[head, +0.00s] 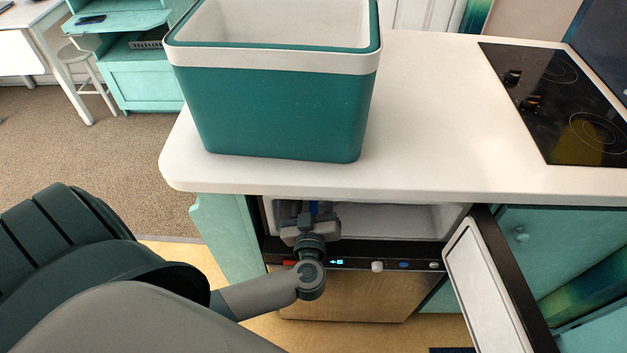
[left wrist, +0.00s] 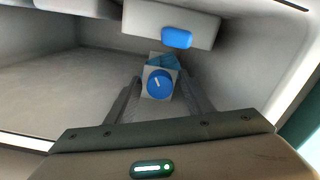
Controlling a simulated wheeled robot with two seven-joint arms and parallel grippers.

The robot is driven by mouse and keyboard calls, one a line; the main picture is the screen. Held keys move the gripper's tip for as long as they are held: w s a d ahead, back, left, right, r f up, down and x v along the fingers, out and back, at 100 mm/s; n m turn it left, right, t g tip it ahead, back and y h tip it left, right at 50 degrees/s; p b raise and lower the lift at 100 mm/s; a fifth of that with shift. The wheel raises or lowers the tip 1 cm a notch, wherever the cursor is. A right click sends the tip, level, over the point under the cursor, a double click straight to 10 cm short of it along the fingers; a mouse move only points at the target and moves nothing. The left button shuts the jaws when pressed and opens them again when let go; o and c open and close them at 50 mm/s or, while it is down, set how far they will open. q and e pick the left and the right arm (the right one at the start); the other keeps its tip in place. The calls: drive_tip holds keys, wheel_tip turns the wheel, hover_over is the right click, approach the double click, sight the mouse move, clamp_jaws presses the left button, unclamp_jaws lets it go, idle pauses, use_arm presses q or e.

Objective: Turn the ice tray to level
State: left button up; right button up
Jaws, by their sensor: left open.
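In the left wrist view, a blue round knob (left wrist: 160,84) with a short white mark sits on the front of a small pale block. The mark looks slightly tilted from upright. A light-blue piece (left wrist: 164,60), perhaps the ice tray, shows just behind and above the knob; most of it is hidden, and I cannot tell its tilt. My left gripper (left wrist: 158,81) is open, with one finger on each side of the knob; contact is unclear. In the head view my left gripper (head: 311,218) reaches into the open freezer compartment (head: 390,220). My right gripper is not in view.
A white housing with a blue oval (left wrist: 177,38) hangs just above the knob. The freezer door (head: 488,290) stands open at the right. A green cooler box (head: 285,115) stands on the white counter (head: 440,130) above, left of the cooktop (head: 555,100). The compartment's left side looks empty.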

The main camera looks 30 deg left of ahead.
use_arm(q)
drive_tip(key=c, duration=1.1)
drive_tip(key=shift+o, duration=0.3)
